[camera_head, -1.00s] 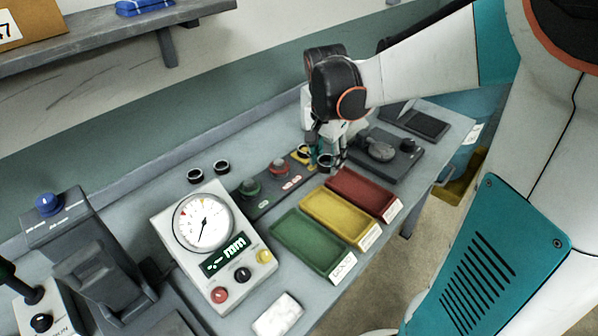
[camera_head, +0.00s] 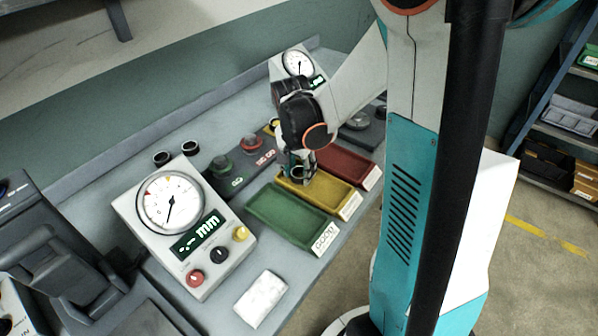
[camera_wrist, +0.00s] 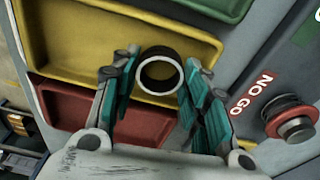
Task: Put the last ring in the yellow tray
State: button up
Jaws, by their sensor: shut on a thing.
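My gripper (camera_head: 298,174) is shut on a dark ring with a bright rim. In the wrist view the ring (camera_wrist: 160,53) sits between the two teal fingertips of my gripper (camera_wrist: 160,72). The yellow tray (camera_head: 335,200) lies between the green and red trays. The ring is held over the back part of the yellow tray in the head view. In the wrist view the yellow tray (camera_wrist: 85,45) shows behind the ring, near its edge. The exact height above the tray floor is hard to tell.
The green tray (camera_head: 285,215) and red tray (camera_head: 345,165) flank the yellow one. Two dark rings (camera_head: 162,158) (camera_head: 190,147) lie behind the large dial gauge (camera_head: 170,203). A NO GO plug (camera_wrist: 290,118) stands near the trays. A white pad (camera_head: 261,297) lies in front.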

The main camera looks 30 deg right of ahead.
aim_at(296, 183)
jog(key=shift+f, duration=0.15)
jog(key=o, duration=0.8)
jog(key=shift+o, duration=0.2)
notch_tip(296, 183, up, 12)
jog(key=a+p, duration=0.1)
jog(key=p, duration=0.3)
jog(key=shift+s+a, duration=0.15)
jog(key=shift+s, duration=0.2)
